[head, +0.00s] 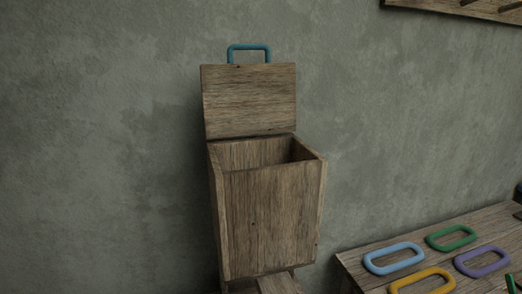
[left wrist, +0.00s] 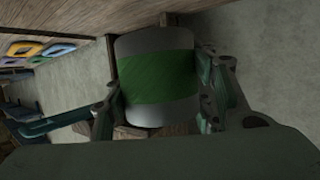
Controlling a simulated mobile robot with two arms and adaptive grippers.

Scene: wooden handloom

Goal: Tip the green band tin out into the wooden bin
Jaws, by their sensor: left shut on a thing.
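The green band tin (left wrist: 158,78) is a grey cylinder with a wide green band, seen in the left wrist view. My left gripper (left wrist: 160,98) is shut on it, with one finger on each side. Which end of the tin is open cannot be seen. The wooden bin (head: 268,222) stands against the wall in the head view. Its lid (head: 250,98) is raised upright at the back, with a teal handle (head: 249,47) on top, and its mouth is open. What lies inside the bin is hidden. Neither gripper shows in the head view.
A wooden table (head: 350,262) at the lower right holds light blue (head: 394,247), green (head: 452,227), yellow (head: 423,273) and purple (head: 482,252) rings. A wooden rack (head: 450,8) hangs on the wall at the top right. The wall left of the bin is bare.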

